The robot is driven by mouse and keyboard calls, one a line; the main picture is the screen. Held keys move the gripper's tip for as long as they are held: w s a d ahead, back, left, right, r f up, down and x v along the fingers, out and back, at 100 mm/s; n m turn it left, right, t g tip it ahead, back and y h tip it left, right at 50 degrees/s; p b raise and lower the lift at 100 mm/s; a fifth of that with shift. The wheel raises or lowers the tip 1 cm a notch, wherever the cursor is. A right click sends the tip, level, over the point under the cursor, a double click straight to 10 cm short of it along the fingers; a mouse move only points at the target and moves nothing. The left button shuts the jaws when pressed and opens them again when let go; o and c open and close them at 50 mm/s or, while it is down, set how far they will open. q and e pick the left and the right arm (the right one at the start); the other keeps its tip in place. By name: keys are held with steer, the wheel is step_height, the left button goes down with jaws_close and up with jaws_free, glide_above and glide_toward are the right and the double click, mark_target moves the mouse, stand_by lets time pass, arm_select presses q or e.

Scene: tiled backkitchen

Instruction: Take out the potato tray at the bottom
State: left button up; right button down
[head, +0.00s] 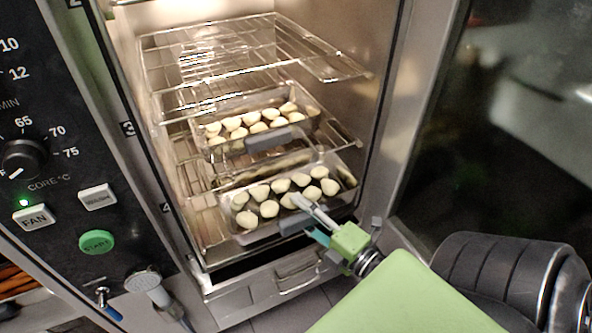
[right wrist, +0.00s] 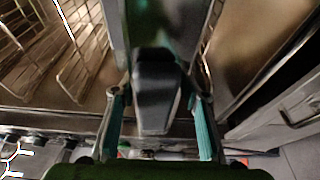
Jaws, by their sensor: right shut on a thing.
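The bottom potato tray (head: 262,232) is a clear-sided tray with several pale potatoes (head: 268,208), low in the open oven. Its dark grey handle (head: 296,224) is at the front. My right gripper (head: 312,220), green with teal finger pads, is at this handle and shut on it. In the right wrist view the dark handle (right wrist: 155,95) lies between the two teal fingers. Fingers and arm hide part of the tray's front right. A second potato tray (head: 232,148) with a dark handle (head: 268,139) sits above it. My left gripper is not in view.
Wire racks (head: 215,50) fill the upper oven, with an empty one on top. The control panel (head: 62,150) is at the left, and the dark glass door (head: 500,140) stands open at the right. A drawer-like metal part with a handle (head: 297,280) is below the opening.

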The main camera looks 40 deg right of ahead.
steer(key=s, duration=0.2)
steer(key=s+a, duration=0.1)
steer(key=s, duration=0.4)
steer(key=shift+s+a+r, duration=0.1)
steer(key=shift+a+r, duration=0.05)
steer(key=shift+a, duration=0.25)
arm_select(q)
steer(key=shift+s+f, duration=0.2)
arm_select(e)
steer(key=s+a, duration=0.2)
steer(key=s, duration=0.8)
steer(key=shift+s+a, duration=0.15)
steer(key=shift+a, duration=0.05)
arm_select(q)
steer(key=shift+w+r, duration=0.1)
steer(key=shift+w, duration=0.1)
